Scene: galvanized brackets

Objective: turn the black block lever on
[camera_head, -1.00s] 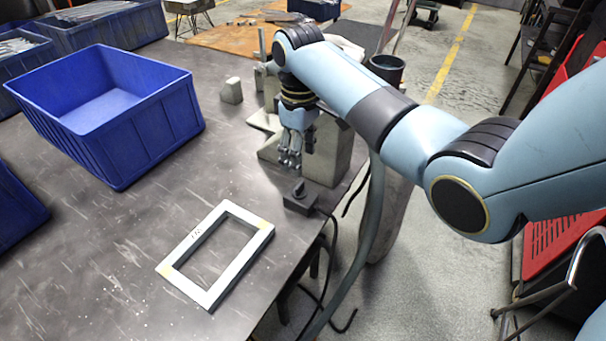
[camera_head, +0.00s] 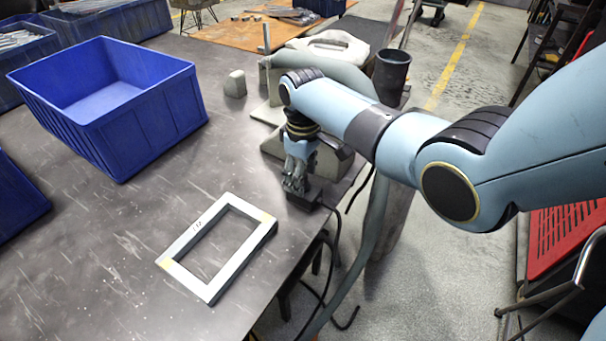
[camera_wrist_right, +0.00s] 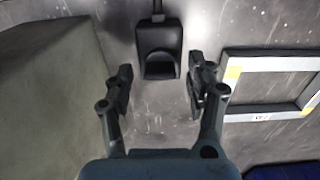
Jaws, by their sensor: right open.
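The black block lever (camera_head: 308,197) sits on the dark table near its right edge, partly hidden behind my right gripper (camera_head: 295,184). In the right wrist view the black block (camera_wrist_right: 158,42) lies just beyond the fingertips, with its cable leaving at the top. A dark raised part shows at its near end; I cannot tell whether the lever is on or off. My right gripper (camera_wrist_right: 160,82) is open and empty, its fingers spread either side of the block's near end. Contact is not visible. My left gripper is not in view.
A pale rectangular frame (camera_head: 180,250) lies left of the block and nearer. A grey concrete-like block (camera_wrist_right: 50,80) stands close beside the right gripper. A blue bin (camera_head: 150,128) stands at left. A black cup (camera_head: 391,75) is behind my arm. The table between bin and frame is clear.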

